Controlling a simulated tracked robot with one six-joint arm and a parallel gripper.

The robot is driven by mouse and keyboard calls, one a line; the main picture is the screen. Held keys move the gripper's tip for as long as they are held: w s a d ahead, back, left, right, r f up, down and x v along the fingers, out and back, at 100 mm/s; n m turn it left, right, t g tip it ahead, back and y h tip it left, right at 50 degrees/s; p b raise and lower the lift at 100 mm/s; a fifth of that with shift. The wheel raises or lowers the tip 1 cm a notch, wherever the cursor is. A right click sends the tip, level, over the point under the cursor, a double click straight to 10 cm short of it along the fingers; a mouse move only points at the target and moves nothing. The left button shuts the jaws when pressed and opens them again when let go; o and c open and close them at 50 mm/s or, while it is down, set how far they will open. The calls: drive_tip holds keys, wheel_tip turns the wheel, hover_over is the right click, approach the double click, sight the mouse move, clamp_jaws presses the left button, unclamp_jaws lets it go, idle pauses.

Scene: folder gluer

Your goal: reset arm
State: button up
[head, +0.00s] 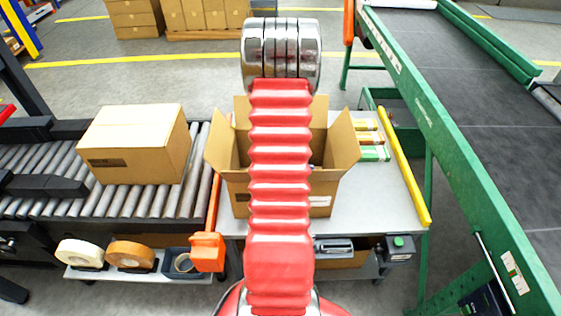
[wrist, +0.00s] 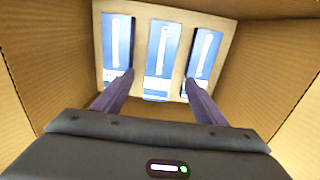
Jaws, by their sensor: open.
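In the wrist view my gripper (wrist: 155,98) is open, its two dark fingers spread and pointing down into an open cardboard box (wrist: 60,55). Nothing is between the fingers. Several blue-and-white packs (wrist: 160,52) stand in a row on the box floor beyond the fingertips. In the head view my red arm rises through the middle and covers much of the open box (head: 341,160), which stands on the grey table with its flaps spread. My gripper is hidden in the head view.
A closed carton (head: 135,155) sits on the roller conveyor (head: 120,203) at left. A grey table (head: 385,205) has a yellow bar (head: 404,165) along its right edge. A green-framed belt conveyor (head: 455,100) stands at right. Tape rolls (head: 130,254) lie on a low shelf.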

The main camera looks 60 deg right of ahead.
idle(0.4)
drive_tip(key=w+a+r+n+t+h, duration=0.1)
drive_tip(key=w+a+r+n, duration=0.1)
drive_tip(key=w+a+r, duration=0.55)
drive_tip(key=w+a+r+n+t+h, duration=0.1)
drive_tip(key=w+a+r+n, duration=0.3)
drive_tip(key=r, duration=0.6)
drive_tip(key=w+a+r+h, duration=0.1)
drive_tip(key=w+a+r, duration=0.3)
drive_tip(key=a+r, duration=0.45)
drive_tip(key=a+r+n+t, duration=0.2)
drive_tip(key=a+r, duration=0.2)
drive_tip(key=a, duration=0.4)
drive_tip(key=s+a+n+y, duration=0.1)
drive_tip(key=s+a, duration=0.4)
drive_tip(key=a, duration=0.6)
drive_tip(key=s+a+n+t+y, duration=0.1)
drive_tip(key=s+a+n+y, duration=0.1)
drive_tip(key=s+a, duration=0.4)
drive_tip(key=a+n, duration=0.1)
drive_tip(key=a, duration=0.4)
drive_tip(key=shift+f+n+t, duration=0.3)
drive_tip(key=shift+f, duration=0.05)
